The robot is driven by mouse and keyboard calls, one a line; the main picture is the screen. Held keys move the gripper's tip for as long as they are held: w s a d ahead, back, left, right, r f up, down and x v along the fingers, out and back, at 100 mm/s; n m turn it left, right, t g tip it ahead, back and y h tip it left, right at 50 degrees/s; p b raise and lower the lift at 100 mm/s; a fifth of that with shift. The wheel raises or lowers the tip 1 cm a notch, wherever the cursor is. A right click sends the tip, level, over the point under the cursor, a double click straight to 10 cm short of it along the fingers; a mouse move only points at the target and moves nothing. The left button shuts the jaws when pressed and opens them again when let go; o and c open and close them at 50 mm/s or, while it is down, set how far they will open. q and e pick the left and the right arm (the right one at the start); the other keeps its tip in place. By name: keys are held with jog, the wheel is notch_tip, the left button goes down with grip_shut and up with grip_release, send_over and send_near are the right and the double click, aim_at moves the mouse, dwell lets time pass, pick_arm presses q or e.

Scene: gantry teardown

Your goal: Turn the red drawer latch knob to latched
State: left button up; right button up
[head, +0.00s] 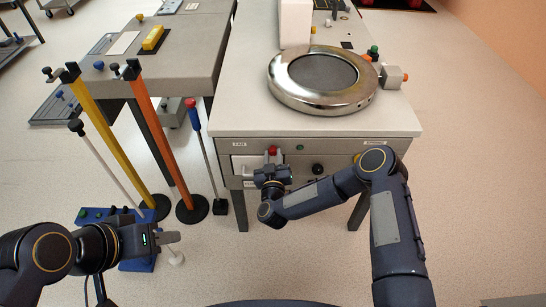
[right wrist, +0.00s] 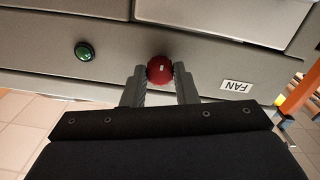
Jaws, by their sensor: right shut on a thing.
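The red drawer latch knob (head: 273,151) sits on the front panel of the grey bench, to the right of a small white label. In the right wrist view the red knob (right wrist: 160,69) has a short white mark and lies between the two fingertips. My right gripper (right wrist: 160,75) is shut on it from the front; its fingers touch the knob's sides. In the head view my right gripper (head: 272,168) covers part of the panel below the knob. My left gripper (head: 172,241) is at the lower left, away from the bench; its finger gap is unclear.
A green button (right wrist: 84,52) and a FAN label (right wrist: 236,86) flank the knob. A black knob (head: 317,169) is on the panel. A chrome ring (head: 322,80) lies on the bench top. Yellow (head: 110,130) and orange (head: 160,135) posts stand left. Floor at right is clear.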

jog(key=m+b, duration=0.3)
jog(key=shift+f, duration=0.15)
jog(key=m+b, duration=1.2)
jog(key=shift+m+b, duration=1.5)
jog(key=shift+b, duration=0.15)
jog(key=shift+r, duration=0.2)
jog(key=o, duration=1)
jog(key=s, duration=0.7)
jog(key=shift+s, duration=0.4)
